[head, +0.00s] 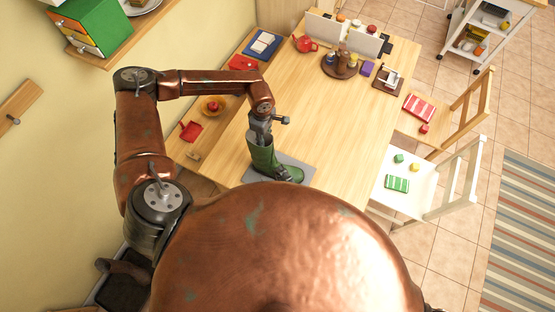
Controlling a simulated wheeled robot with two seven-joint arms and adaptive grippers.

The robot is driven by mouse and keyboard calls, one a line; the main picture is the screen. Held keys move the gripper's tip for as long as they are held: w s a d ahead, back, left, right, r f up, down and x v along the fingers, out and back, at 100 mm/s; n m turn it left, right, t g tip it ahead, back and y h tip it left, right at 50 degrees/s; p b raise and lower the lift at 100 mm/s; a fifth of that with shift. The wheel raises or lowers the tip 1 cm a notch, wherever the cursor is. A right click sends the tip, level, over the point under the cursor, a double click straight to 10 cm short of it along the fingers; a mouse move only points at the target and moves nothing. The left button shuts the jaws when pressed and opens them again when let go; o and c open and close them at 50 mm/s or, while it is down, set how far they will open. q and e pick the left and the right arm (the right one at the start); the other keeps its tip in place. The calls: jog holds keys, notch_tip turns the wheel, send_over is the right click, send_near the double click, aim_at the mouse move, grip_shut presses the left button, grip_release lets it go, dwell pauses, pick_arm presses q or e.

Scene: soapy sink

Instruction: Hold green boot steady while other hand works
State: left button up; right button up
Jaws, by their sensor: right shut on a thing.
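The green boot (263,160) stands upright on a grey mat (299,174) on the wooden table, its toe pointing right. My left gripper (262,138) reaches down from above to the top of the boot's shaft and appears to touch its rim. Its fingertips are too small and overlapped to tell whether they are closed on the boot. My right gripper is not visible; my large copper-coloured body covers the lower middle of the view.
On the table's far end are a red teapot (305,44), a round tray (327,65) with jars and a small dark board (375,88). A bench (180,151) with a bowl (212,106) runs along the left. Chairs (430,205) stand right. The middle tabletop is clear.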

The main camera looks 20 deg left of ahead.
pick_arm(q)
jog(key=shift+r, duration=0.1)
notch_tip(320, 180, up, 12)
dwell(0.5)
